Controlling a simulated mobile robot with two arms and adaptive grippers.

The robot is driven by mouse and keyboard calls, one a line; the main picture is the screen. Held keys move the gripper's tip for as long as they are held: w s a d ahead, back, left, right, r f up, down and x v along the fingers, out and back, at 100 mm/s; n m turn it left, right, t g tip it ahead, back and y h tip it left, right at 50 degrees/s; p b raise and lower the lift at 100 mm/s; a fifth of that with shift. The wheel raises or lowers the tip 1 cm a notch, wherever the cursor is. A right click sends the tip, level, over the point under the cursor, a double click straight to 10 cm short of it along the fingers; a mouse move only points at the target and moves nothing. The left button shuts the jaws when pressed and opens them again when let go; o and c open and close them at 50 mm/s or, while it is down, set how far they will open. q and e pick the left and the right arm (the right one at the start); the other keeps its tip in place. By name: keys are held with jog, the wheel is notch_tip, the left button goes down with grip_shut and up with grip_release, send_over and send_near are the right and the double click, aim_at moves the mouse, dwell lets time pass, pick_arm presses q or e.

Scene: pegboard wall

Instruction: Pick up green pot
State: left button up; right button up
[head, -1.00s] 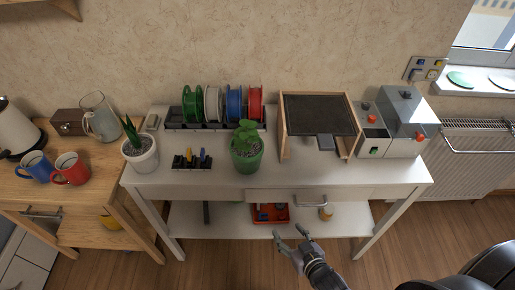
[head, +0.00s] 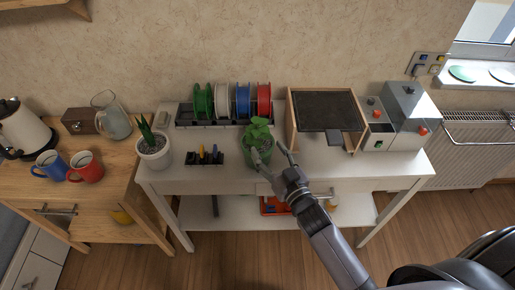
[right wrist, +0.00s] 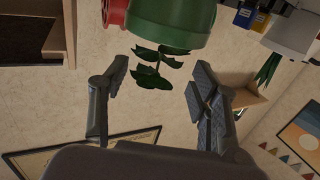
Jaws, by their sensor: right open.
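The green pot (head: 248,155) with a leafy plant stands on the white table, near the middle of its front part. In the right wrist view the green pot (right wrist: 170,20) shows upside down at the top, with its leaves hanging down between the fingertips. My right gripper (head: 268,149) is at the front right of the pot, its fingers spread and partly covering it in the head view. It is open and empty in the right wrist view (right wrist: 159,67). I cannot tell whether a finger touches the pot. My left gripper is not in view.
Spools (head: 240,101) stand in a rack behind the pot. A small black tool holder (head: 205,158) is to its left, and a framed dark-topped box (head: 325,108) to its right. A white pot with a plant (head: 154,152) stands at the table's left end.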

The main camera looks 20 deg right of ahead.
aim_at(261, 138)
jog(key=shift+w+a, duration=0.2)
jog(key=shift+w, duration=1.05)
jog(key=w, duration=0.2)
jog(key=w+p, duration=0.1)
jog(key=w, duration=0.1)
jog(key=shift+a+r, duration=0.15)
jog(key=shift+a, duration=0.25)
jog(key=shift+w, duration=0.55)
jog(key=shift+c, duration=0.5)
grip_shut()
